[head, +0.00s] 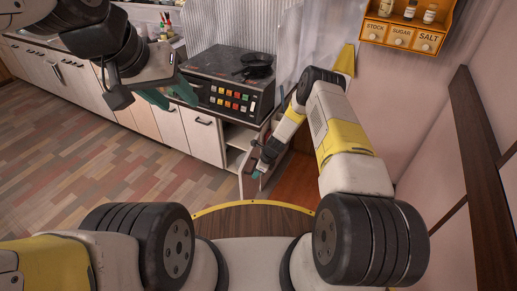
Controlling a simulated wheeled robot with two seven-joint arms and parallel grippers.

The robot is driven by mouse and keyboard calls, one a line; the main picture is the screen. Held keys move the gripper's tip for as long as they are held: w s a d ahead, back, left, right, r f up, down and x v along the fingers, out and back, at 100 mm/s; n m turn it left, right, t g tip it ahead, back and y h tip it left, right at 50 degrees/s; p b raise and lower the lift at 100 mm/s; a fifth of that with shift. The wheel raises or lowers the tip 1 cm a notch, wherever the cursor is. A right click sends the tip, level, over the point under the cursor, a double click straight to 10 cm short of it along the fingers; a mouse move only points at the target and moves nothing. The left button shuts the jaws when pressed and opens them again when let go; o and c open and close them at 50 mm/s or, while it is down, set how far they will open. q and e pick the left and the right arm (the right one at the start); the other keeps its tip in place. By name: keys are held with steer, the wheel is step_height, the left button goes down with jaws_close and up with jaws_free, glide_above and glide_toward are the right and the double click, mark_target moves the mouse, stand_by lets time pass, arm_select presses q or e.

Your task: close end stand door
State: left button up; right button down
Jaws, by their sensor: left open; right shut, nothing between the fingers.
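The end stand (238,133) is at the right end of the white cabinet row, and its shelved inside shows. Its door (241,180) stands open and is seen nearly edge-on as a thin pale panel. My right gripper (257,173) is shut and empty, low beside the door on its right side. I cannot tell whether it touches the door.
A black stove (225,82) with a pan (256,64) and coloured buttons sits above the cabinets. A wooden spice shelf (408,32) hangs on the right wall. The tiled floor (90,165) at the left is clear. An orange-brown surface (297,180) lies right of my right gripper.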

mark_target(247, 173)
steer(key=shift+w+a+f, duration=0.25)
steer(key=shift+a, duration=0.45)
steer(key=shift+w+a+f, duration=0.2)
steer(key=shift+w+a, duration=0.1)
steer(key=shift+a, duration=0.45)
steer(key=shift+w+a+f, duration=0.25)
steer(key=shift+a, duration=0.45)
